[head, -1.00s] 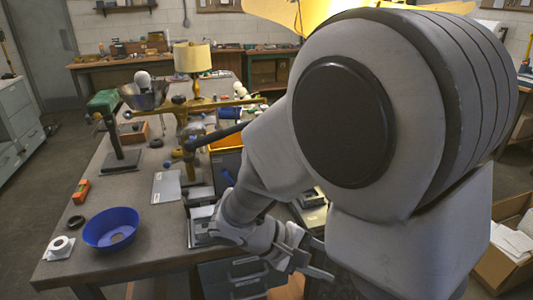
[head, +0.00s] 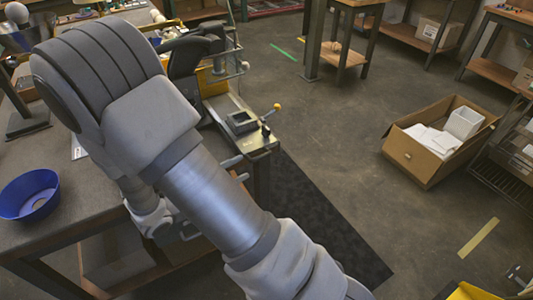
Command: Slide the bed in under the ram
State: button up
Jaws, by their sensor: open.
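A small machine stands at the bench's right end. On its pale rail (head: 222,104) sits a grey block with a square recess, which looks like the bed (head: 242,122). It is at the near end of the rail, beside a yellow-knobbed lever (head: 277,107). Behind it are a yellow body (head: 211,83) and a dark curved head (head: 190,52); I cannot make out the ram, partly hidden by my arm. My gripper (head: 188,234) is low at the bench's near edge, left of and nearer than the bed. It is mostly hidden behind my arm link, open, apart from the bed.
A blue bowl (head: 30,195) stands on the bench at left. A dark mat (head: 320,220) lies on the floor right of the bench. An open cardboard box (head: 440,140) with white items sits farther right. The floor between is clear.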

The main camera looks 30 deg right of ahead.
aim_at(263, 156)
jog(key=x, duration=1.1)
jog(key=shift+w+d+b, duration=0.15)
jog(key=shift+d+b, duration=0.2)
jog(key=shift+b, duration=0.05)
jog(key=shift+c, duration=0.3)
grip_shut()
